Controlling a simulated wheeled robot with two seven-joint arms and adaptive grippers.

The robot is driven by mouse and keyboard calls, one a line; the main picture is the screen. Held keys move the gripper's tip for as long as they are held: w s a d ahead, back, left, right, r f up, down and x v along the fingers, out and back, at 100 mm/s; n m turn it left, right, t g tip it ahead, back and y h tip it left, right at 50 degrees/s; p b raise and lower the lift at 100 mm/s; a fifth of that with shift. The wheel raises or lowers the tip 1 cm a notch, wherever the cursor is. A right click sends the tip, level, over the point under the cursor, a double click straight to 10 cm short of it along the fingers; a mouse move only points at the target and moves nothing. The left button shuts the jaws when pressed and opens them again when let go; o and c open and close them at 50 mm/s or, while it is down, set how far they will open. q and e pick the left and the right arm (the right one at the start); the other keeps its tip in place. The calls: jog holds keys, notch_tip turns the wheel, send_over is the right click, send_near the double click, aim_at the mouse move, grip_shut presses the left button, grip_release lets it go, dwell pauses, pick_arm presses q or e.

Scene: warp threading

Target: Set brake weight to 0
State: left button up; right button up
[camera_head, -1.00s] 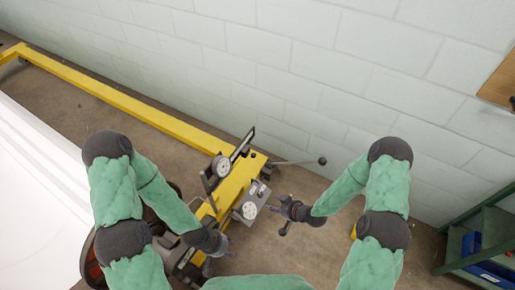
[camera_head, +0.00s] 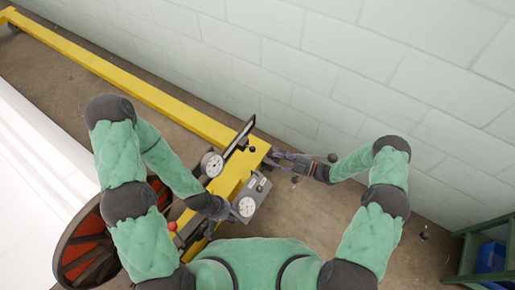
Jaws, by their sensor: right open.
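The yellow machine beam (camera_head: 110,80) runs from the upper left to the middle and carries a round white dial (camera_head: 212,164). A grey box with a second white dial (camera_head: 246,206) sits at its near end. A lever with a black knob (camera_head: 333,157) reaches right from the beam's end. My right gripper (camera_head: 276,158) is open, with its fingers pointing left along the lever by the beam's end. I cannot tell whether they touch it. My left gripper (camera_head: 228,214) is low beside the grey box; its fingers are too small and dark to read. The brake weight cannot be made out.
A red-and-black wheel (camera_head: 82,250) and a white sheet or roll (camera_head: 35,170) are at the left. A red knob (camera_head: 172,226) is near my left forearm. A pale block wall (camera_head: 300,55) stands close behind. A green shelf (camera_head: 468,252) with a blue bin (camera_head: 490,257) is at right.

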aim_at(248, 146)
jog(key=b+x, duration=0.2)
jog(key=x, duration=0.7)
jog(key=shift+a, duration=0.15)
grip_shut()
